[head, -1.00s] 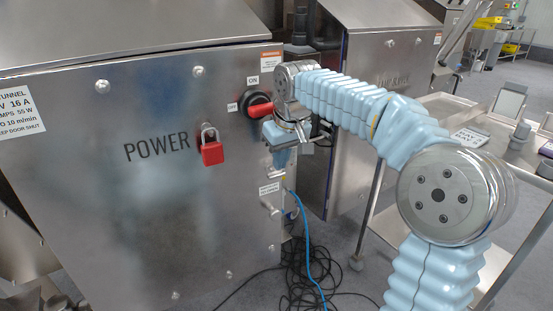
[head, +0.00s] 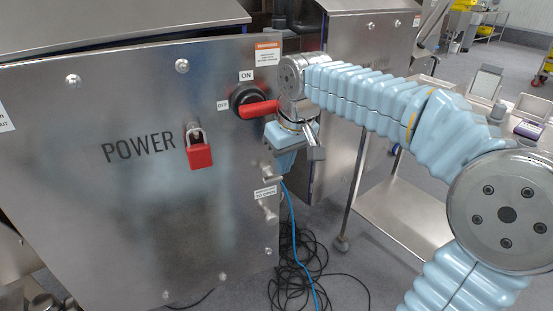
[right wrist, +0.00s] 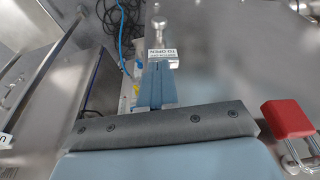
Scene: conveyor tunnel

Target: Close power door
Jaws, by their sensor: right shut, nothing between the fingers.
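The power door (head: 110,215) is a large steel panel marked POWER, at the left and middle of the head view. Its front faces me; whether its right edge sits flush with the frame is unclear. A red padlock (head: 199,155) hangs on it, and it also shows in the right wrist view (right wrist: 290,118). A red switch handle (head: 258,109) is on a black knob. A metal latch knob (head: 268,210) is low near the right edge. My right gripper (head: 285,160) points down at the door's right edge, above the latch; its blue fingers (right wrist: 156,88) are together and empty. My left gripper is out of view.
A blue cable (head: 293,230) and tangled black cables (head: 305,275) lie on the floor below the right edge. A second steel cabinet (head: 365,35) stands behind. A steel cart (head: 400,215) with items on top is at the right, behind my arm.

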